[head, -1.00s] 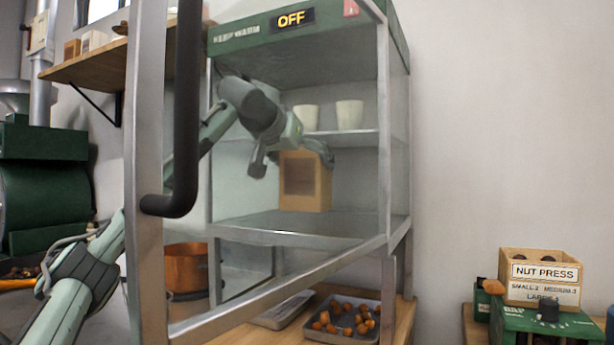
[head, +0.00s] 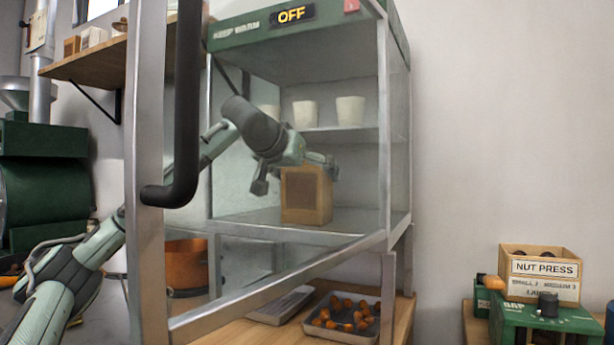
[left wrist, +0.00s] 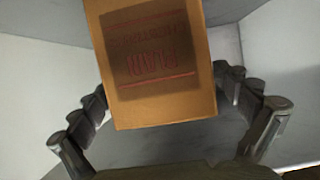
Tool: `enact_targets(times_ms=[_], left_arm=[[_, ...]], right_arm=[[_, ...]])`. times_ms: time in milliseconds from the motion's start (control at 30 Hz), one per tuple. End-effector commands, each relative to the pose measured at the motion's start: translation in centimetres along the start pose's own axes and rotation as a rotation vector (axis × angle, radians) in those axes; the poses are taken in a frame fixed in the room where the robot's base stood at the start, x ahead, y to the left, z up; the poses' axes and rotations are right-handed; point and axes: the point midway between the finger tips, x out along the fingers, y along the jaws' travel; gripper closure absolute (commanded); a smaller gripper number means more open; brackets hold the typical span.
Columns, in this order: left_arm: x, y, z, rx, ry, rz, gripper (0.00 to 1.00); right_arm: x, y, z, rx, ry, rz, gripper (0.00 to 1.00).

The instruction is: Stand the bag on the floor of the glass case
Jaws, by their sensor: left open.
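The tan paper bag (head: 306,196) with a dark panel is upright inside the glass case (head: 396,150). Its base appears to rest on the case floor (head: 345,222). My left gripper (head: 296,178) reaches into the case at the bag's upper part. In the left wrist view the bag (left wrist: 160,70) shows red lettering on its panel, upside down, and the open fingers (left wrist: 160,88) lie on either side of it with gaps visible. My right gripper is not in view.
A glass shelf (head: 340,137) with white cups (head: 350,111) is above the bag. The case's metal-framed door with a black handle (head: 187,110) stands open in front of my left arm. Below are a tray of chestnuts (head: 342,318) and a copper pot (head: 186,264).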

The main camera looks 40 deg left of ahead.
Motion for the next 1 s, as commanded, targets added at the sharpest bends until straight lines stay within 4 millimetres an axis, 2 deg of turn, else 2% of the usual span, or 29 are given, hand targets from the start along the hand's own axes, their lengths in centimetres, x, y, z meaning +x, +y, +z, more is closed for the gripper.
enact_targets(times_ms=[267, 467, 600, 800, 1000], left_arm=[[-0.3, 0.0, -0.2, 0.0, 0.001, 0.0, 0.0], [-3.5, 0.0, -0.1, 0.0, 0.003, 0.001, 0.0], [-6.7, 0.0, -0.2, 0.0, 0.004, 0.001, 0.0], [-10.3, 0.0, -0.2, 0.0, 0.002, 0.002, 0.0], [-11.9, 0.0, -0.2, -0.001, 0.0, 0.002, 0.0]], right_arm=[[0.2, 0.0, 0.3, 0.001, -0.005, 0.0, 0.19], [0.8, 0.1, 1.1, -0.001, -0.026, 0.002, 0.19], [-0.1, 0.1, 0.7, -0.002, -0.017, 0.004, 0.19], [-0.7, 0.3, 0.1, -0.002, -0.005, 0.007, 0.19], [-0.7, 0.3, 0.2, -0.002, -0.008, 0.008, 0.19]])
